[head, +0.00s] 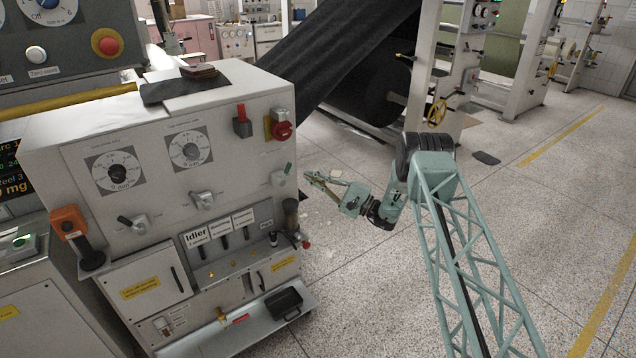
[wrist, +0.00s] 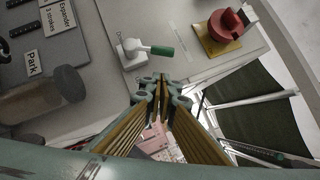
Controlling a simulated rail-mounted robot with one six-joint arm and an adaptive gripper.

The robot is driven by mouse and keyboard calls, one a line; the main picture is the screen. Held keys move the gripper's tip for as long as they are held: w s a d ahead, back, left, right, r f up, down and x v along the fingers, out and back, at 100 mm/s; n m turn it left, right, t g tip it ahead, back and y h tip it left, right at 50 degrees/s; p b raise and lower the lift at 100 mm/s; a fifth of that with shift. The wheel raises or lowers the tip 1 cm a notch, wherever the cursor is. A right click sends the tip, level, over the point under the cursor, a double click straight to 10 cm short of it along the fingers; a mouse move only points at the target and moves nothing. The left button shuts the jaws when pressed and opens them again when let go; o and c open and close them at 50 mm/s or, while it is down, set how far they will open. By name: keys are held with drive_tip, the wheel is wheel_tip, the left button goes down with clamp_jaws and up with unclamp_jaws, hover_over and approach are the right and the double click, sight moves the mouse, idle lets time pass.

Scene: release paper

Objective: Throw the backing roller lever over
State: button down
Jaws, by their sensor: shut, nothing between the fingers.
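My gripper (head: 316,178) is shut and empty, in the air just right of the grey control cabinet (head: 235,180). In the wrist view its closed fingertips (wrist: 162,88) point at the cabinet's face. Just beyond them is a small lever with a green handle (wrist: 161,50) on a pale mount; it also shows at the cabinet's right side in the head view (head: 287,169). A gap seems to lie between fingertips and lever. The lettering beside it is too unclear to read, so I cannot tell if it is the backing roller lever.
A red knob on a yellow plate (wrist: 226,24) sits right of the green-handled lever. Left of it are the Park label (wrist: 34,64) and a dark cylinder (wrist: 45,95). A black tray (head: 284,303) lies on the lower shelf. Speckled floor right of the cabinet is open.

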drive_tip(key=shift+s+a+r+b, duration=0.15)
drive_tip(key=shift+a+r, duration=0.25)
drive_tip(key=shift+a, duration=0.3)
drive_tip(key=shift+s+a+r+b, duration=0.15)
drive_tip(key=shift+a+r, duration=0.2)
drive_tip(key=shift+a, duration=0.4)
drive_tip(key=shift+s+a+r+b, duration=0.15)
drive_tip(key=shift+a+r, duration=0.25)
drive_tip(key=shift+a, duration=0.3)
